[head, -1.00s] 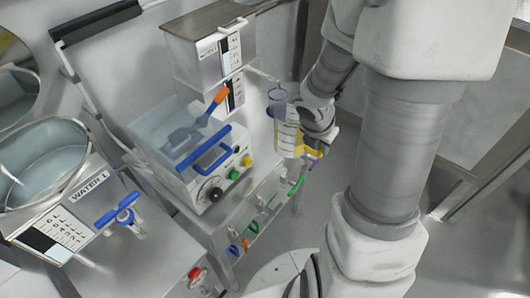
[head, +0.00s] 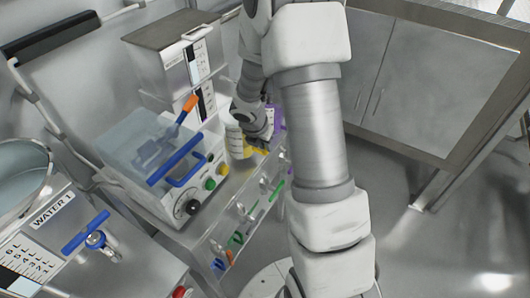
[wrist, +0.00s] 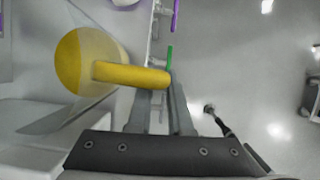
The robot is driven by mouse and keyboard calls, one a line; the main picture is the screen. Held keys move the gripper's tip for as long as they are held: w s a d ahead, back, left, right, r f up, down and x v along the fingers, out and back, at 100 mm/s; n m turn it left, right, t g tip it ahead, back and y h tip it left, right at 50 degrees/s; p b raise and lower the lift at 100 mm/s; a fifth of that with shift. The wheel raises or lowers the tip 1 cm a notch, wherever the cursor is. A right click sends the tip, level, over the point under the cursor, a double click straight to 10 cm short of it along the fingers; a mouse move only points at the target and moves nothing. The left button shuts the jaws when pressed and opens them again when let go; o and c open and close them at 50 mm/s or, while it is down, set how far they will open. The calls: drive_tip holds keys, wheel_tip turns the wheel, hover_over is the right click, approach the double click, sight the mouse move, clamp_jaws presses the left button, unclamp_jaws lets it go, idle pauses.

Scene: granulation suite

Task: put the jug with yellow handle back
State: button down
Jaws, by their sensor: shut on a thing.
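The jug with the yellow handle (head: 236,142) is clear with scale marks and shows beside the right end of the bench in the head view. In the wrist view its yellow round end (wrist: 82,62) and yellow handle (wrist: 125,73) are seen close up. My gripper (head: 264,144) is shut on the handle; its fingers (wrist: 160,98) show at the handle's free end in the wrist view. My arm hides part of the jug in the head view. I cannot tell whether the jug touches the bench top.
A machine with a clear tub (head: 150,140) and blue handle stands left of the jug. A steel hopper (head: 170,60) stands behind it. A purple item (head: 277,117) is close to my gripper. Coloured handles (head: 275,190) line the bench front. The floor (head: 410,250) at right is clear.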

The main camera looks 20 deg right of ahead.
sight(265, 152)
drive_tip(key=shift+f+b, duration=0.4)
drive_tip(key=shift+f, duration=1.1)
drive_tip(key=c, duration=0.8)
unclamp_jaws()
drive_tip(key=shift+c, duration=0.2)
